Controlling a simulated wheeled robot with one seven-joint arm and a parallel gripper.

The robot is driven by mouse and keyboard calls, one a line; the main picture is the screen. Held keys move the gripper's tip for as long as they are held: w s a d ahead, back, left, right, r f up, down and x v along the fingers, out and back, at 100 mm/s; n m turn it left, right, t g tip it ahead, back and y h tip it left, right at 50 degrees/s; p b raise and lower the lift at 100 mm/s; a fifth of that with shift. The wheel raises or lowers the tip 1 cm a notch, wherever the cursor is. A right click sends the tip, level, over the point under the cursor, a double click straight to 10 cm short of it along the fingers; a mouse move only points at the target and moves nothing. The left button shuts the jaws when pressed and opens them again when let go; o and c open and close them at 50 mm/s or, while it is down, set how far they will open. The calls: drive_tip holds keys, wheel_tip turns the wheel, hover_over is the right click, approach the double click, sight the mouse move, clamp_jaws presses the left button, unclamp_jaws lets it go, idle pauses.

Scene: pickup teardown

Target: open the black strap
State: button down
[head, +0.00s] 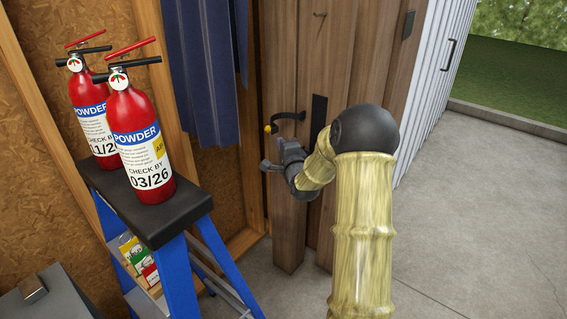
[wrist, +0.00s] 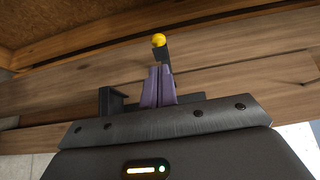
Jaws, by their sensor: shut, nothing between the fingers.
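The black strap (head: 288,116) runs across the wooden boards and curves down at its left to a yellow knob (head: 270,128). In the wrist view the yellow knob (wrist: 158,40) shows just beyond my fingertips, with a short dark piece of the strap (wrist: 168,52) beside it. My gripper (wrist: 158,68) has purple fingers, shut together and empty. The fingers hide part of what lies behind them. In the head view my gripper (head: 283,142) is just below the strap, close to the boards. I cannot tell whether it touches the strap.
A blue stepladder (head: 180,280) with two red fire extinguishers (head: 142,140) on its black top stands left of my arm. Blue cloth (head: 205,70) hangs above the ladder. A grey box (head: 50,300) sits at the lower left. The concrete floor (head: 470,220) on the right is clear.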

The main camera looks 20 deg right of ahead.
drive_tip(key=s+a+b, duration=0.1)
drive_tip(key=s+a, duration=0.3)
drive_tip(key=s, duration=0.3)
drive_tip(key=shift+a+b, duration=0.3)
drive_tip(key=shift+b, duration=0.05)
drive_tip(key=s+a+f+n+g+y+p, duration=0.2)
drive_tip(key=s+a+f+n+g+p, duration=0.15)
drive_tip(key=s+a+n+g, duration=0.55)
drive_tip(key=s+a+n+g+p, duration=0.2)
drive_tip(key=s+n, duration=0.3)
drive_tip(key=s, duration=0.4)
drive_tip(key=s+a+r+n+g+p, duration=0.1)
drive_tip(key=s+n+g, duration=0.3)
drive_tip(key=s, duration=0.5)
drive_tip(key=shift+a+n+p, duration=0.5)
drive_tip(key=shift+a+n, duration=0.25)
drive_tip(key=shift+n, duration=0.05)
